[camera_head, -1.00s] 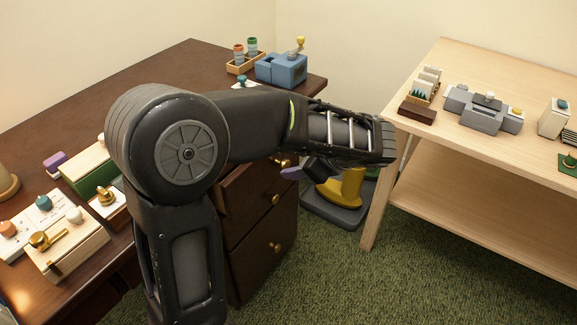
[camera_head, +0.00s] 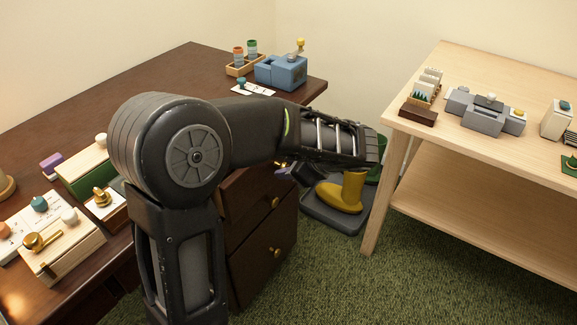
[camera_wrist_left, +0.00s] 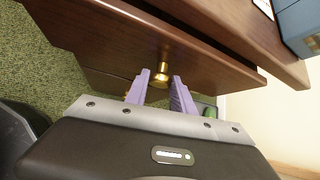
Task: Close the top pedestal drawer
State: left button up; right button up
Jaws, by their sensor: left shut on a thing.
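The brown desk (camera_head: 150,75) has a pedestal of drawers with brass knobs. In the head view my left arm hides most of the top drawer. In the left wrist view the top drawer's dark wood front (camera_wrist_left: 110,45) lies across the picture, close to the desk top's edge; how far it stands out is hard to tell. Its brass knob (camera_wrist_left: 161,70) sits between the purple fingers of my left gripper (camera_wrist_left: 161,82), which is shut on it. In the head view the forearm mostly hides this gripper. My right gripper is not in view.
Lower drawers (camera_head: 262,258) show below my arm. A blue box device (camera_head: 281,73) sits at the desk's far corner. Green carpet is clear in front.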

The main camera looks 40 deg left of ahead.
pick_arm(q)
grip_shut()
dwell(0.8)
